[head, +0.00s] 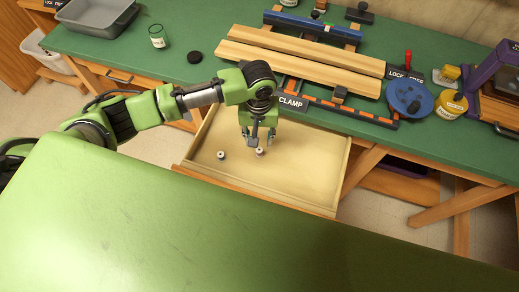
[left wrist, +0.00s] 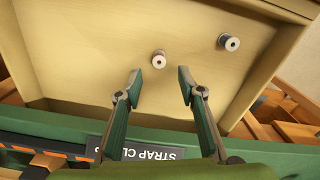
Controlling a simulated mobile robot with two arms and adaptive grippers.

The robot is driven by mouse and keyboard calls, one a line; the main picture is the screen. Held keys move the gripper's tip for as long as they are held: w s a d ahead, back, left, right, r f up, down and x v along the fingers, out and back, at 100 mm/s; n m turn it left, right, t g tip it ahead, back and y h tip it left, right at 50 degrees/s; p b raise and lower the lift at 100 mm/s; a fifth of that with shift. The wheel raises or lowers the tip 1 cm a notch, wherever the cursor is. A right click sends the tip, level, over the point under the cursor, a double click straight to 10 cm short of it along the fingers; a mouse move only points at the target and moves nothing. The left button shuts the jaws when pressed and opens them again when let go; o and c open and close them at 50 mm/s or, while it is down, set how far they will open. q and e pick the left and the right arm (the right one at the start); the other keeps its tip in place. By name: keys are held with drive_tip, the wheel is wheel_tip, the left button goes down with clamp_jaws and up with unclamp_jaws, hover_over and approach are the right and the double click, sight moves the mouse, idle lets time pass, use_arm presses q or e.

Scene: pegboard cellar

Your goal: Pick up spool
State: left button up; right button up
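Two small spools stand in an open, shallow wooden drawer (head: 300,180). One spool (head: 259,151) is just below my left gripper (head: 257,141); in the left wrist view this whitish spool (left wrist: 159,60) shows just beyond and between the fingertips. The other spool (head: 221,155) is to the left in the head view; in the left wrist view it is at the upper right with a bluish side (left wrist: 229,42). My left gripper (left wrist: 159,78) is open, with nothing between its fingers. My right gripper is not in view.
The green workbench (head: 190,75) lies above the drawer, with clamped boards (head: 300,62), a blue disc (head: 410,98), a yellow jar (head: 450,104), a green-labelled jar (head: 157,36) and a grey tray (head: 97,15). The drawer walls surround the spools; its floor is otherwise bare.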

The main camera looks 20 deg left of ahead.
sight(259, 150)
use_arm(q)
drive_tip(key=shift+w+f, duration=0.25)
drive_tip(key=shift+f, duration=0.95)
drive_tip(key=shift+s+f+p, duration=0.15)
drive_tip(key=shift+f+p, duration=0.05)
drive_tip(key=shift+f, duration=0.35)
drive_tip(key=shift+s+f+p, duration=0.15)
drive_tip(key=shift+f, duration=0.4)
wheel_tip(259, 150, down, 2)
drive_tip(key=shift+f, duration=0.25)
drive_tip(key=shift+d+f, duration=0.1)
drive_tip(key=shift+f, duration=0.2)
drive_tip(key=c, duration=0.8)
drive_tip(key=shift+c, duration=0.2)
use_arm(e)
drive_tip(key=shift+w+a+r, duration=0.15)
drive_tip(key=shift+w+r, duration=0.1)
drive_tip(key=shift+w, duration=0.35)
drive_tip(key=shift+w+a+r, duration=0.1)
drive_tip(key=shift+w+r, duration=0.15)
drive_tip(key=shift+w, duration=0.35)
